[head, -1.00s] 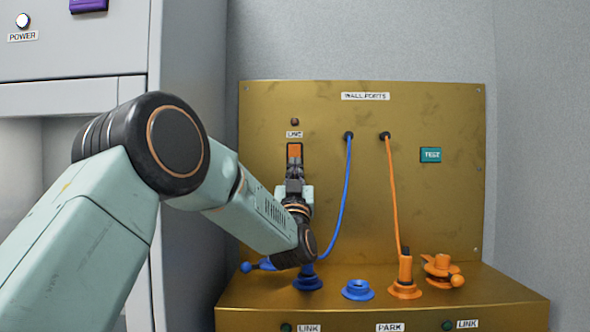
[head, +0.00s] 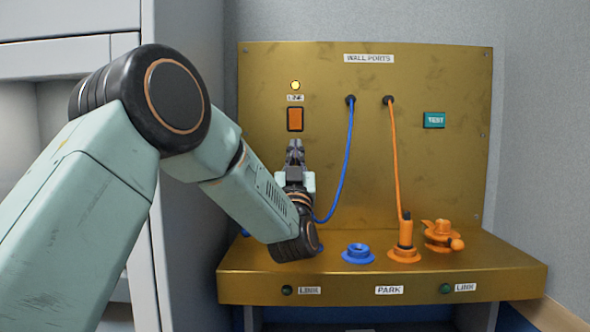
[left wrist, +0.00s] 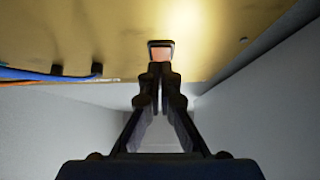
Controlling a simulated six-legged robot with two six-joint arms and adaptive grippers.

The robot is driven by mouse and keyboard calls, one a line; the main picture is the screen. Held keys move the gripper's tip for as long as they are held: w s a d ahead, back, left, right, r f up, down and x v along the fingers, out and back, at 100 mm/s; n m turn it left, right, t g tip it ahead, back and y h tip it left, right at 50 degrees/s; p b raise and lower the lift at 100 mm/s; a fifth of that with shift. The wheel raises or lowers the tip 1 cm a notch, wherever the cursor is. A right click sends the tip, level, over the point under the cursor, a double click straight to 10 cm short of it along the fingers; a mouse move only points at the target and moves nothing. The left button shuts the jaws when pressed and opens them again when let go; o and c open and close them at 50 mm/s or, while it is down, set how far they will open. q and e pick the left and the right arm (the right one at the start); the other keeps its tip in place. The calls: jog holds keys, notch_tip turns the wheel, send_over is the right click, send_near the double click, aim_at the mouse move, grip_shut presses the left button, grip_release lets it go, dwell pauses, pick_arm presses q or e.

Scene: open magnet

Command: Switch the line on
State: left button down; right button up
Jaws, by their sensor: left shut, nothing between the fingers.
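The line switch is an orange rocker (head: 295,119) in a dark frame on the upright brass panel (head: 440,190). A small label sits above it, and above that a round lamp (head: 295,86) glows yellow. My left gripper (head: 295,148) is shut and empty, pointing up just below the switch in the head view. In the left wrist view the shut fingertips (left wrist: 160,75) are in front of the rocker (left wrist: 160,54) and cover its near part. A gap shows between fingertips and switch in the head view. My right gripper is not in view.
A blue cable (head: 346,165) and an orange cable (head: 396,160) hang right of my gripper. An orange plug (head: 405,232), a blue socket (head: 358,254) and an orange fitting (head: 441,236) stand on the ledge. A green TEST button (head: 434,120) is at right.

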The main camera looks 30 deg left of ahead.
pick_arm(q)
jog(key=v, duration=0.6)
jog(key=shift+s, duration=0.25)
jog(key=shift+d+f, duration=0.2)
